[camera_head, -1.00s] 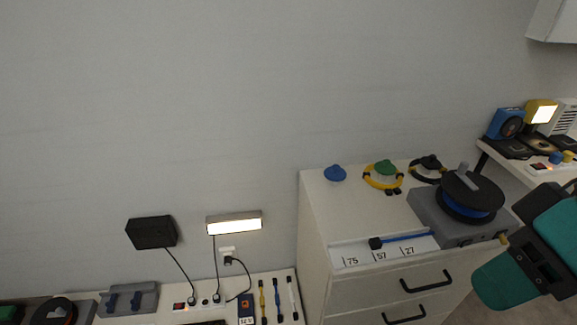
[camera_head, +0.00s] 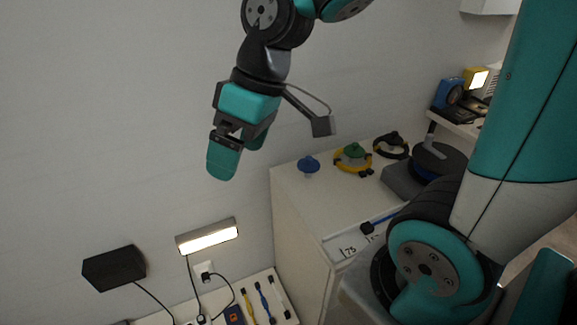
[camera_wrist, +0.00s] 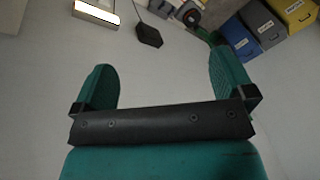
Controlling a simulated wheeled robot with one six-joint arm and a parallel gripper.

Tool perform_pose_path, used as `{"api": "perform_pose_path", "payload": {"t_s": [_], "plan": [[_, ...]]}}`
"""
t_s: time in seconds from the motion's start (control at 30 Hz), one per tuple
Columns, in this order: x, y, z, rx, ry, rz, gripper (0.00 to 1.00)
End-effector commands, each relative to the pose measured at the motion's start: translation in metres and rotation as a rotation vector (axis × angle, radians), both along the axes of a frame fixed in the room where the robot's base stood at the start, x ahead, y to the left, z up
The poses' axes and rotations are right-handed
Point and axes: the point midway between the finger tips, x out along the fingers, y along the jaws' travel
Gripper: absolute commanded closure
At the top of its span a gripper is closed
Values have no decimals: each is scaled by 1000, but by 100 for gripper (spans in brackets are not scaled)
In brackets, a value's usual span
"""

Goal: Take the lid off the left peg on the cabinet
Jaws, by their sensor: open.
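The white cabinet (camera_head: 300,212) stands right of centre in the head view. At its back left, a blue domed piece with a small knob (camera_head: 308,164) sits at the left peg position, and its underside looks raised on a thin stem. Right of it are a green-topped piece with a yellow ring (camera_head: 353,157) and a black piece (camera_head: 391,145). My gripper (camera_head: 240,150) is open and empty in the air, left of the blue piece and apart from it. The wrist view shows its two teal fingers (camera_wrist: 163,80) spread with nothing between them; the cabinet does not show there.
A reel (camera_head: 436,162) on a grey base stands on the cabinet's right, partly behind my arm. A lit lamp (camera_head: 207,237) and a black box (camera_head: 114,268) are on the wall. Blue and yellow bins (camera_wrist: 258,27) show in the wrist view. The wall area around my gripper is free.

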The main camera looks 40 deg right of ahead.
Motion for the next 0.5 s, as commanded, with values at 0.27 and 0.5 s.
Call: {"api": "perform_pose_path", "payload": {"t_s": [0.27, 0.5], "plan": [[135, -210, -85, -68, -149, -82, 0], [135, -343, -140, -134, -215, -103, 0]]}}
